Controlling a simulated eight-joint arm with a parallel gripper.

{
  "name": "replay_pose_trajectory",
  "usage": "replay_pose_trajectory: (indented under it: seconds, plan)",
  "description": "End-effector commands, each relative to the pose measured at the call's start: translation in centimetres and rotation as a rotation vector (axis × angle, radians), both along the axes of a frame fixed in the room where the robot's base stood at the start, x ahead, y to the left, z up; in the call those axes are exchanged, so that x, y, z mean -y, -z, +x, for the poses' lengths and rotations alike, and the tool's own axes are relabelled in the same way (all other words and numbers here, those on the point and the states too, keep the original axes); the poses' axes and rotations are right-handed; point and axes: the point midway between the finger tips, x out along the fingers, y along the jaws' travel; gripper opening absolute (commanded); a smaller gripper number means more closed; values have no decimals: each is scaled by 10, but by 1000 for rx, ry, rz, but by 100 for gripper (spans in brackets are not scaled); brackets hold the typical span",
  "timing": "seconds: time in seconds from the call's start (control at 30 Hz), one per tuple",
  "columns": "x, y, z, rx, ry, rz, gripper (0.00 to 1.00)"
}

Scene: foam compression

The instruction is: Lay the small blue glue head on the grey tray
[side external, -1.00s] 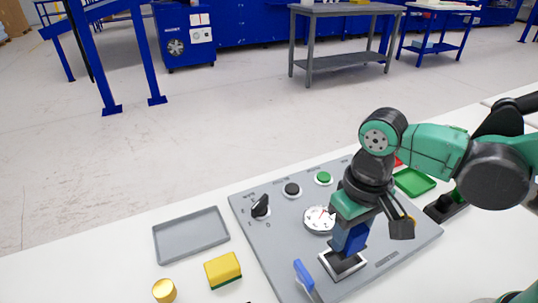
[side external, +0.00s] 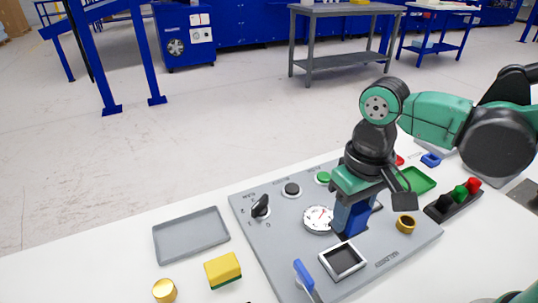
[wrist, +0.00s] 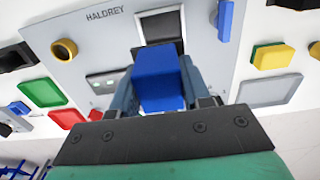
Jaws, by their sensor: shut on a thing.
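My gripper (side external: 352,208) is shut on a blue block, the glue head (wrist: 158,78), which shows bright blue between the two fingers in the wrist view. In the side view the glue head is largely hidden by the fingers. My gripper holds it over the grey panel, just behind the black square recess with the pale frame (side external: 342,260). The grey tray (side external: 190,236) lies empty on the white table, left of the panel and well apart from my gripper. It also shows in the wrist view (wrist: 268,92).
A yellow block (side external: 223,270) and a gold cylinder (side external: 164,291) lie in front of the tray. The panel carries a round dial (side external: 318,218), a black knob (side external: 260,206) and an upright blue lever (side external: 304,273). A brass ring (side external: 405,224) and green tray (side external: 415,180) are at right.

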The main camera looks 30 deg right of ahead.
Motion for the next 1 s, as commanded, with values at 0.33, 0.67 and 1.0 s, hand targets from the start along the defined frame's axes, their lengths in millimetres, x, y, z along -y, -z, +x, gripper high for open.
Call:
replay_pose_trajectory:
  seconds: [0.33,0.67,1.0]
  plan:
    - [75,-64,89,0,9,0,0]
    - [94,-77,100,1,-9,0,0]
    - [-2,-95,49,0,-511,0,0]
